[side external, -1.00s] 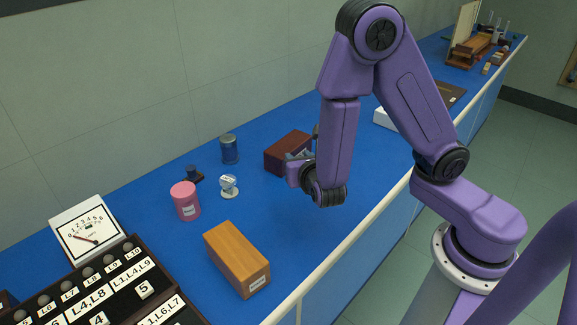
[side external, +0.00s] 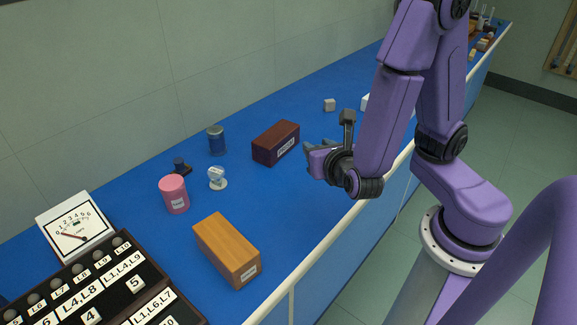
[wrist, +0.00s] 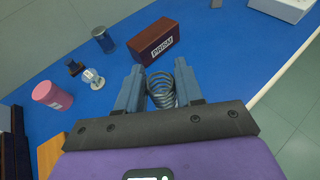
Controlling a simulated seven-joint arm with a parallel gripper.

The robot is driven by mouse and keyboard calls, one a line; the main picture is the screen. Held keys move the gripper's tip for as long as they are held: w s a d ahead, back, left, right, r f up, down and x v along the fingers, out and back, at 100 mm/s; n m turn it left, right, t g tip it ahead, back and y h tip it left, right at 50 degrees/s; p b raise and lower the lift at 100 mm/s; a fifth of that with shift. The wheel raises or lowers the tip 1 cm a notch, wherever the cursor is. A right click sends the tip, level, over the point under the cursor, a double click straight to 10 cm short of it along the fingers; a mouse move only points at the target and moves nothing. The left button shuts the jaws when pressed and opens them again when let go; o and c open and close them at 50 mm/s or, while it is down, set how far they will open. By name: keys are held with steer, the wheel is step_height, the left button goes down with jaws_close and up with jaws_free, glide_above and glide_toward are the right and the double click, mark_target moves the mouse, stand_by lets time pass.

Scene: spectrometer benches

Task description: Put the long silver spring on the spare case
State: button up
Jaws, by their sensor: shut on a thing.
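The silver spring (wrist: 161,88) is a coil of wire held between the two fingers of my gripper (wrist: 160,70) in the wrist view. In the side view my gripper (side external: 318,152) is over the blue bench, right of a dark red box; the spring cannot be made out there. The dark red box (side external: 275,144) has a label reading PRISM in the wrist view (wrist: 152,42). A light wooden box (side external: 226,247) stands near the front edge, its label too small to read. I cannot tell from the labels which is the spare case.
A pink jar (side external: 174,195), a blue tin (side external: 217,141), a small white-based piece (side external: 217,178) and a small dark-blue piece (side external: 181,167) stand left of the dark red box. A meter (side external: 75,231) and a labelled dark panel (side external: 100,290) fill the left end. Open bench lies between the boxes.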

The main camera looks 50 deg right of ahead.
steer(key=w+a+n+t+y, duration=0.2)
steer(key=w+a+n+y, duration=0.25)
steer(key=a, duration=0.55)
step_height(320, 180, up, 2)
steer(key=n+y, duration=0.7)
steer(key=y, duration=0.2)
glide_above(224, 238)
steer(key=shift+g+h, duration=0.25)
steer(key=shift+g, duration=0.05)
steer(key=shift+f, duration=3.6)
steer(key=shift+f, duration=0.15)
steer(key=o, duration=1)
steer(key=shift+s+r, duration=0.1)
steer(key=shift+r, duration=0.1)
steer(key=shift+v, duration=5.9)
